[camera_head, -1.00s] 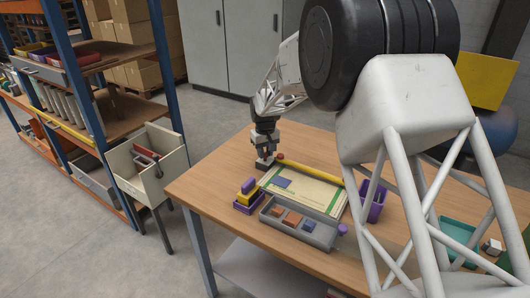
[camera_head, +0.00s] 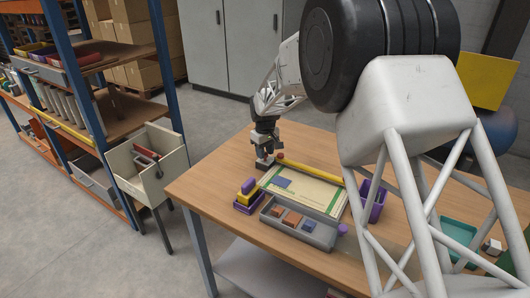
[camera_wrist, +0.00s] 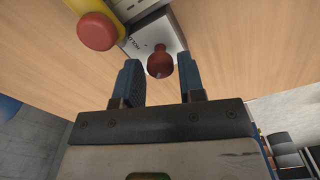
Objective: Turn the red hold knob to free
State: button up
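The red hold knob (camera_wrist: 160,62) stands on a small grey plate (camera_wrist: 152,32) with partly readable lettering, seen in the wrist view. My gripper (camera_wrist: 161,78) is open, its two blue-grey fingers apart on either side of the knob's line. The knob shows just beyond the fingertips, roughly centred between them; I cannot tell how close they are in depth. In the head view my gripper (camera_head: 264,154) is over the table's far left part, above the dark base (camera_head: 264,163) of the hold device. The knob itself is hidden there.
A yellow bar with a red round end (camera_wrist: 98,31) lies close beside the plate; the bar (camera_head: 312,166) also shows in the head view. A board (camera_head: 308,190), a grey tray (camera_head: 300,228) with blocks, and a purple holder (camera_head: 374,204) are on the table (camera_head: 215,185).

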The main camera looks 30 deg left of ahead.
jog(key=shift+o, duration=1.3)
jog(key=shift+r, duration=3.9)
jog(key=shift+d, duration=0.1)
